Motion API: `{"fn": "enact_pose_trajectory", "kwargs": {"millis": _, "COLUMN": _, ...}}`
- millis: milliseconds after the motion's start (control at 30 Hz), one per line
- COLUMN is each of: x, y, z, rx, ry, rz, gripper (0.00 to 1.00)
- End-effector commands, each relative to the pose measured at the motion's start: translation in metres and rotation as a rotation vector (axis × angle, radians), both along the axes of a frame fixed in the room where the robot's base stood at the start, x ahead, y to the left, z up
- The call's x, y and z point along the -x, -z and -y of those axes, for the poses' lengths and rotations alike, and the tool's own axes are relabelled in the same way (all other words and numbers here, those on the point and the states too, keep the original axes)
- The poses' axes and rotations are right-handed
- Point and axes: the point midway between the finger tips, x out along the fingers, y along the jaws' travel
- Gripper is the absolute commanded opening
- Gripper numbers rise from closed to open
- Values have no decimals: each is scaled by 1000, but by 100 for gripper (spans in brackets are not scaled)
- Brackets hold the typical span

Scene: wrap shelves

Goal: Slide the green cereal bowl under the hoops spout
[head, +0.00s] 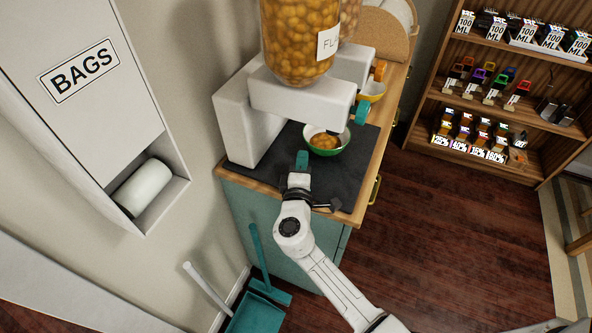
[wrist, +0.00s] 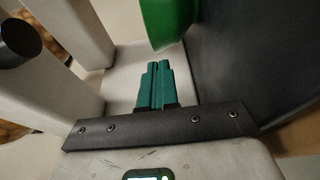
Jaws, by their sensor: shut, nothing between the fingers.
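The green cereal bowl (head: 340,148), with orange-brown cereal inside, stands upright on the dark mat (head: 262,172) below the near dispenser (head: 300,97). The near jar (head: 290,45) bears a label starting "FL". A second jar (head: 349,20) stands behind it; its label does not show, so I cannot read "hoops" on either. My gripper (head: 302,158) is shut and empty, low over the mat at the bowl's left. In the wrist view, the teal fingers (wrist: 158,68) are together, and the green bowl's side (wrist: 165,22) is just beyond their tips. I cannot tell whether they touch it.
White dispenser uprights (head: 240,125) stand left of my gripper. The wooden counter edge (head: 372,170) runs along the right. A teal dustpan (head: 256,312) is on the floor; a stocked shelf (head: 500,110) stands at far right.

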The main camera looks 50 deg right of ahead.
Motion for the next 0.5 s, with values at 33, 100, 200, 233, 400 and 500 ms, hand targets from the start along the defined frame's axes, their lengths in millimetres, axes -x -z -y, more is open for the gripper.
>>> {"fn": "enact_pose_trajectory", "kwargs": {"millis": 33, "x": 2, "y": -2, "z": 8, "rx": 0, "ry": 3, "rz": -1, "gripper": 0}}
{"fn": "enact_pose_trajectory", "kwargs": {"millis": 100, "x": 2, "y": -2, "z": 14, "rx": 1, "ry": 1, "rz": -1, "gripper": 0}}
{"fn": "enact_pose_trajectory", "kwargs": {"millis": 200, "x": 3, "y": -1, "z": 20, "rx": 1, "ry": 0, "rz": -1, "gripper": 0}}
{"fn": "enact_pose_trajectory", "kwargs": {"millis": 233, "x": 3, "y": -1, "z": 21, "rx": 1, "ry": -1, "rz": -1, "gripper": 0}}
{"fn": "enact_pose_trajectory", "kwargs": {"millis": 400, "x": 3, "y": 0, "z": 24, "rx": 0, "ry": -2, "rz": 0, "gripper": 0}}
{"fn": "enact_pose_trajectory", "kwargs": {"millis": 500, "x": 3, "y": 0, "z": 24, "rx": 0, "ry": -2, "rz": 0, "gripper": 0}}
